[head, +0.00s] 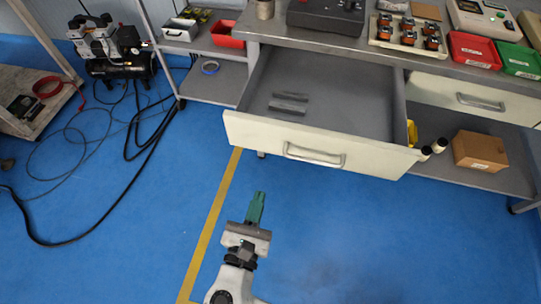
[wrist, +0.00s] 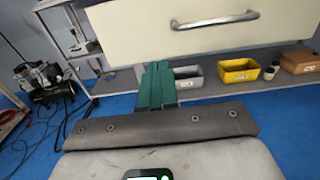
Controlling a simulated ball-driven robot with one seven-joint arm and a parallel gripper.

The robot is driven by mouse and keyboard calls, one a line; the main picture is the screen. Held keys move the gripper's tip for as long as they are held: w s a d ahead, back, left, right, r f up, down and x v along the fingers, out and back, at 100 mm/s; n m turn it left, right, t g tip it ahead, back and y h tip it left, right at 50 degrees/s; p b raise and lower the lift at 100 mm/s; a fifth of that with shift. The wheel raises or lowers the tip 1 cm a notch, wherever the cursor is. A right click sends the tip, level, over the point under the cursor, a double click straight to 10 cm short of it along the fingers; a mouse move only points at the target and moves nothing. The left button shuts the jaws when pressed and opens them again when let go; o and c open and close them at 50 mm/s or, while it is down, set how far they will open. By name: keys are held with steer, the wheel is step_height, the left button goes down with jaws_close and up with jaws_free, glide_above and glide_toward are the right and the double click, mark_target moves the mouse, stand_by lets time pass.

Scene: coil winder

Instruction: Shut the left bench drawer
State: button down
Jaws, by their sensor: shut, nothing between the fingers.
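The left bench drawer (head: 321,146) is pulled well out from under the bench top in the head view. Its cream front has a silver bar handle (head: 314,155), and two dark grey pieces lie inside it. My gripper (head: 257,196) has green fingers, shut and empty, in front of and below the drawer front, left of the handle, apart from it in the head view. In the wrist view the fingers (wrist: 157,66) point forward at the lower edge of the drawer front (wrist: 150,35), with the handle (wrist: 215,20) up and right. Whether they touch it cannot be told.
The right drawer (head: 470,99) looks closed. The bench top (head: 350,44) holds red and green bins and a parts tray (head: 409,36). A cardboard box (head: 480,150) sits on the lower shelf. Cables and a compressor (head: 119,50) are at left. The blue floor before the drawer is clear.

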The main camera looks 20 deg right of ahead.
mark_target(276, 144)
steer(key=b+x, duration=0.1)
steer(key=x, duration=1.2)
steer(key=shift+w+d, duration=0.1)
steer(key=shift+d, duration=0.1)
steer(key=shift+w, duration=0.1)
steer(key=shift+w+d, duration=0.15)
steer(key=shift+d, duration=0.05)
steer(key=b+x, duration=1)
steer(key=x, duration=1.9)
steer(key=shift+w+d+f+b, duration=0.2)
steer(key=shift+w+d+b, duration=0.05)
steer(key=shift+w+b, duration=0.1)
steer(key=shift+w+d+r, duration=0.1)
steer(key=shift+w+d, duration=0.15)
steer(key=shift+w, duration=0.15)
steer(key=shift+r, duration=0.25)
steer(key=shift+d, duration=0.1)
